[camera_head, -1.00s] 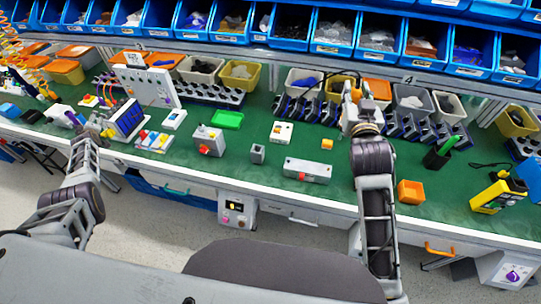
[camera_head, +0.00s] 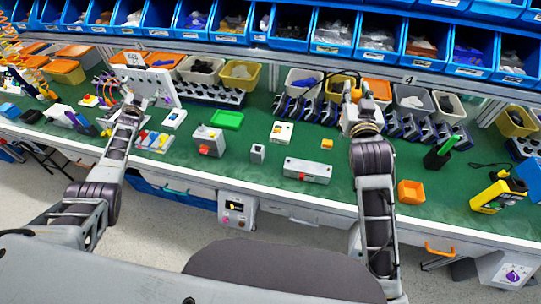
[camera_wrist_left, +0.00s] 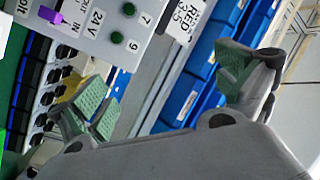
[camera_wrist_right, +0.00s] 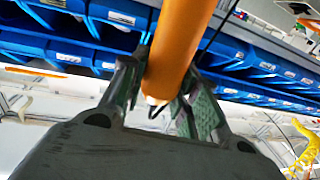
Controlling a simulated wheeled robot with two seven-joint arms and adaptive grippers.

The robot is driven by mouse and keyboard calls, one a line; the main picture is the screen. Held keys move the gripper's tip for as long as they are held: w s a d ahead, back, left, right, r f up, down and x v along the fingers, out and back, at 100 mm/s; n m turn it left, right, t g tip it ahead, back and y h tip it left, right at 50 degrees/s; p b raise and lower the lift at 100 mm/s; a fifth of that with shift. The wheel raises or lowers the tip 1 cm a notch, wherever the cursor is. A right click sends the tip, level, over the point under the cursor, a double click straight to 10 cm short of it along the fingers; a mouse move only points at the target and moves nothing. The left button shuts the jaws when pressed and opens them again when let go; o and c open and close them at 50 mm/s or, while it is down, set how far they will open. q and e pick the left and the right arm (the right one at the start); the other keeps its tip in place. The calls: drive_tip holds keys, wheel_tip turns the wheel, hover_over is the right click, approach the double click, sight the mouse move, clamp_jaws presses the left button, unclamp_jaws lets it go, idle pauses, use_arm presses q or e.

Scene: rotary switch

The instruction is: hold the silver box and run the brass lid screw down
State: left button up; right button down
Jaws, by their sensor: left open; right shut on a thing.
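My left gripper (camera_head: 128,98) is in front of the white upright panel at the left of the bench. In the left wrist view its fingers (camera_wrist_left: 165,95) are wide apart with nothing between them. My right gripper (camera_head: 352,98) is raised near the back bins. In the right wrist view its fingers (camera_wrist_right: 165,95) are shut on an orange cylindrical handle (camera_wrist_right: 180,45), whose far end is out of view. A silver-grey box with a red knob (camera_head: 208,140) and a long silver box with a red part (camera_head: 307,170) stand apart from both grippers. I cannot make out a brass screw.
The white panel (camera_head: 160,88) stands near my left gripper. Rows of blue bins line the back.

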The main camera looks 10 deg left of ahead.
use_arm(q)
drive_tip(key=w+d+f+m+g+h, duration=0.1)
drive_tip(key=d+m+g+h, duration=0.1)
drive_tip(key=d+m+h, duration=0.95)
drive_tip(key=w+d+m+g+h, duration=0.1)
drive_tip(key=d+m+h, duration=0.4)
drive_tip(key=d+m, duration=1.4)
drive_tip(key=m+g+h, duration=0.4)
drive_tip(key=m+g, duration=0.8)
drive_tip(key=m, duration=0.1)
approach(294, 166)
drive_tip(key=shift+y, duration=0.25)
drive_tip(key=w+a+r, duration=0.1)
drive_tip(key=w+r, duration=0.1)
drive_tip(key=w, duration=0.1)
drive_tip(key=w+a+r, duration=0.2)
drive_tip(key=w, duration=0.1)
drive_tip(key=w+a+r, duration=0.1)
drive_tip(key=w+r, duration=0.1)
drive_tip(key=w, duration=0.2)
drive_tip(key=shift+a+r, duration=0.15)
drive_tip(key=shift+r, duration=0.15)
drive_tip(key=s+d+f+m+g+y, duration=0.1)
drive_tip(key=s+d+f+m+g, duration=0.3)
drive_tip(key=s+m, duration=0.2)
drive_tip(key=shift+s+f+g+y, duration=0.15)
drive_tip(key=shift+s+g+y, duration=0.2)
drive_tip(key=shift+s, duration=0.2)
drive_tip(key=shift+d, duration=0.25)
drive_tip(key=shift+x, duration=5.9)
